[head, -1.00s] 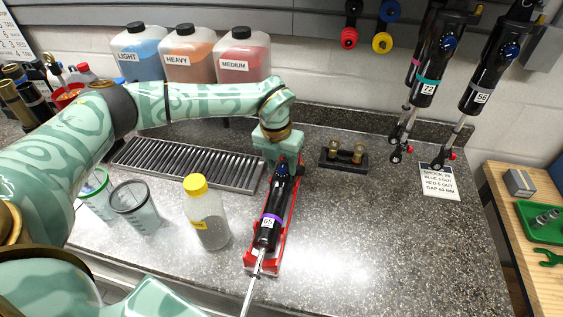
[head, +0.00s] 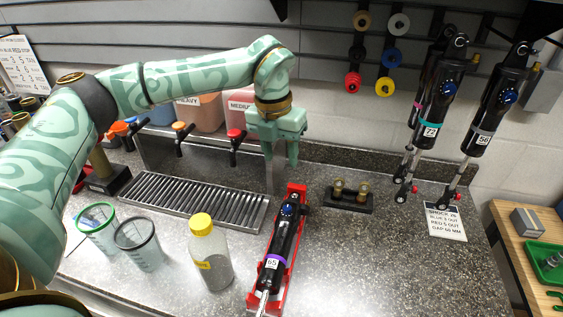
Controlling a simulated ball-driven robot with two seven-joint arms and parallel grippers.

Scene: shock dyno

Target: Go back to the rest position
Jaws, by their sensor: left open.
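My left gripper (head: 280,160) hangs above the counter, fingers pointing down and apart, with nothing between them. It is behind and above the shock labelled 65 (head: 278,250), clear of it. That shock lies in a red cradle (head: 251,298) on the counter, its shaft running toward the lower edge of the view. My left arm comes in from the left, over the drip tray (head: 190,200). My right gripper is not in view.
A yellow-capped bottle (head: 209,258) and two cups (head: 97,235) stand left of the cradle. A brass-topped block (head: 348,196) sits right of it. Shocks 72 (head: 440,105) and 56 (head: 492,105) hang at the right above an instruction card (head: 445,222). The front right counter is clear.

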